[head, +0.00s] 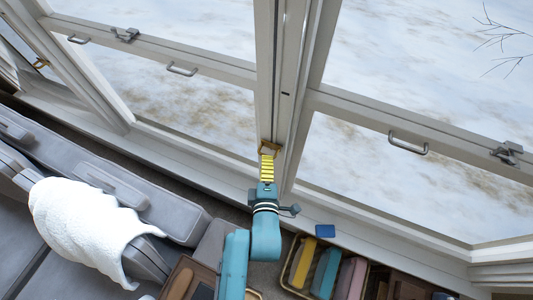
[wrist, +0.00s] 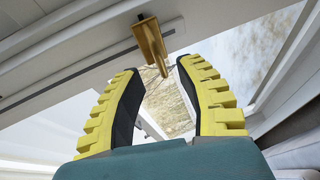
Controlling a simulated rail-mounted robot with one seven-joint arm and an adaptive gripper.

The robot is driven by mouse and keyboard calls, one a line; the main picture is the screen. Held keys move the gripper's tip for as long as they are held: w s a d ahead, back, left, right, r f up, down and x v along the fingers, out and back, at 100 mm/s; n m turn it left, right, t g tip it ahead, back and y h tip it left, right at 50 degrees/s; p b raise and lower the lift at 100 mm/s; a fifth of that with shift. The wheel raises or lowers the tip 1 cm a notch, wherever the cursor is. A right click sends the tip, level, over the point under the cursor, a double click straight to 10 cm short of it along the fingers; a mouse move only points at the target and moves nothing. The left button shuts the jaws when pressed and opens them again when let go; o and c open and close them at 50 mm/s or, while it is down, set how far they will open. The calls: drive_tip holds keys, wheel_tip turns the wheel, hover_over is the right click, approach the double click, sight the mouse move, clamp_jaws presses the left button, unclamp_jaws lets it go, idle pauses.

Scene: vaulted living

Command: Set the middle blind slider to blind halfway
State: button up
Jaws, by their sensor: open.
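The middle blind slider (head: 270,147) is a brass-coloured tab on the white window post (head: 287,70). In the wrist view the slider (wrist: 149,38) sticks out from the post toward my gripper, its lower end at the gap between the fingertips. My gripper (wrist: 158,67) is open, with yellow ribbed fingers and dark inner pads on either side of that gap. I cannot tell whether a finger touches the slider. In the head view my gripper (head: 268,156) is just below the slider and partly covers it.
Another brass slider (head: 41,63) is at the far left. Window handles (head: 408,144) stick out on both sides.

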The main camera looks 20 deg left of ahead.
drive_tip(key=x, duration=0.4)
drive_tip(key=shift+c, duration=0.2)
clamp_jaws()
